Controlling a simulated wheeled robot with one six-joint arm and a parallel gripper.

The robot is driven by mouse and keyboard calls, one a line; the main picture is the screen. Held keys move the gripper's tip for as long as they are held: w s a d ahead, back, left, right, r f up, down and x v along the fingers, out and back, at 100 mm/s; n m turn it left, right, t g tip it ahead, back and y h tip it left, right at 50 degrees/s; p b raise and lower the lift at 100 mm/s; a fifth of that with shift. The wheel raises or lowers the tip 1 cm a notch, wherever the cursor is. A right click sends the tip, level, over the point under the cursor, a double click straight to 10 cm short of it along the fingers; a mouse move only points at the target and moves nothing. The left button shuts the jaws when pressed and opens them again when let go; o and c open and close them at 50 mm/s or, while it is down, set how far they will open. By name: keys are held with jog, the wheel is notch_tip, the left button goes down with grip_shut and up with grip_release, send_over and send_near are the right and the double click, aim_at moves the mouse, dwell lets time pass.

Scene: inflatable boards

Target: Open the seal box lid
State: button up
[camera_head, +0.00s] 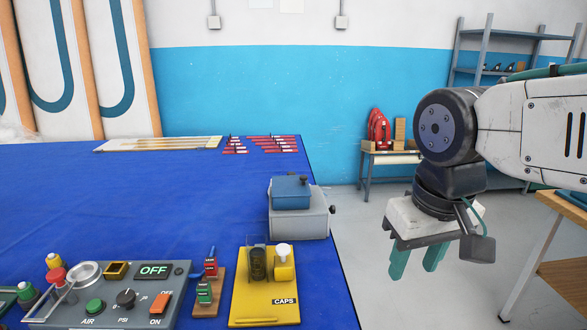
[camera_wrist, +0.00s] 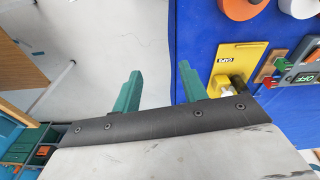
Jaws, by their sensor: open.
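The seal box appears to be the grey box (camera_head: 300,222) near the right edge of the blue table. Its blue lid (camera_head: 290,194) sits on top, with a small dark knob (camera_head: 304,180). A dark knob also shows on the box's right side. My gripper (camera_head: 414,263) hangs fingers down to the right of the box, beyond the table edge and apart from it. Its two green fingers are spread and empty, also in the wrist view (camera_wrist: 161,88). The box is not recognisable in the wrist view.
The blue table (camera_head: 130,210) holds a yellow CAPS tray (camera_head: 250,300) in front of the box and a control panel (camera_head: 120,310) at the front left. A workbench (camera_head: 565,225) stands at the right, with open floor between.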

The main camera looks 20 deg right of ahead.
jog(key=w+a+r+m+t+h, duration=0.1)
jog(key=w+r+m, duration=0.3)
jog(key=w, duration=1.4)
jog(key=m+t+h, duration=0.1)
jog(key=m, duration=0.1)
send_near(303, 176)
jog(key=x, duration=0.8)
jog(key=shift+s, duration=0.1)
grip_shut()
